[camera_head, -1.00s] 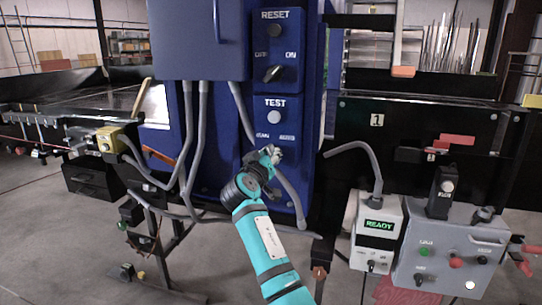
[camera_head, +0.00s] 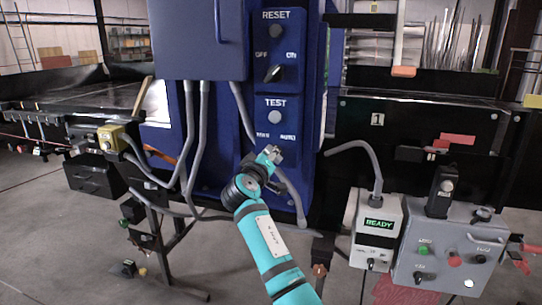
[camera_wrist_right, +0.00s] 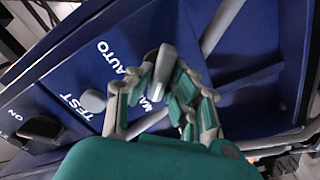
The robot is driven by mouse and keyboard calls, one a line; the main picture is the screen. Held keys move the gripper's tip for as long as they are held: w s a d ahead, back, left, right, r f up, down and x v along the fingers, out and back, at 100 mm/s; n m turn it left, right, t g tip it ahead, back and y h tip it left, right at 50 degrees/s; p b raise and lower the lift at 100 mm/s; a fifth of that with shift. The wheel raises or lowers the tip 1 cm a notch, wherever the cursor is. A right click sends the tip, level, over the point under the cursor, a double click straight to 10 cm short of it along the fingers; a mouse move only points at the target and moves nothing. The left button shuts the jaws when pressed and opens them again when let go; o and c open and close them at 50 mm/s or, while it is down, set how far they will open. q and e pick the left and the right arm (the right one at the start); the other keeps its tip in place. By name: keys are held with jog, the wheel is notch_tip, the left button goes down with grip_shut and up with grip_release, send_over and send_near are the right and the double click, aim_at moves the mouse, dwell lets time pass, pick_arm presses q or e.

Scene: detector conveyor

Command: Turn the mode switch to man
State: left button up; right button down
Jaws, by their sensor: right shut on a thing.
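The mode switch's knob (camera_wrist_right: 163,72) shows grey in the right wrist view, between the labels AUTO and MAN; MAN is partly covered. My right gripper (camera_wrist_right: 160,84) is shut on this knob, with a finger on either side. In the head view, the gripper (camera_head: 271,154) is at the blue panel (camera_head: 307,110), just below the white TEST button (camera_head: 275,117). It hides the switch there, and which label the knob points to I cannot tell. My left gripper is not in view.
An OFF/ON switch (camera_head: 273,73) and a dark RESET button (camera_head: 275,31) sit above on the same panel. Grey conduits (camera_head: 203,130) run down beside it. A white box reading READY (camera_head: 378,228) and a grey control box (camera_head: 448,250) stand at the lower right.

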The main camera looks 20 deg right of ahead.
jog(key=shift+r, duration=0.25)
jog(key=c, duration=1.5)
grip_release()
jog(key=shift+o, duration=1.1)
jog(key=shift+w+f, duration=0.1)
jog(key=shift+f, duration=0.05)
jog(key=v, duration=0.7)
jog(key=shift+s+a, duration=0.2)
jog(key=shift+s, duration=0.05)
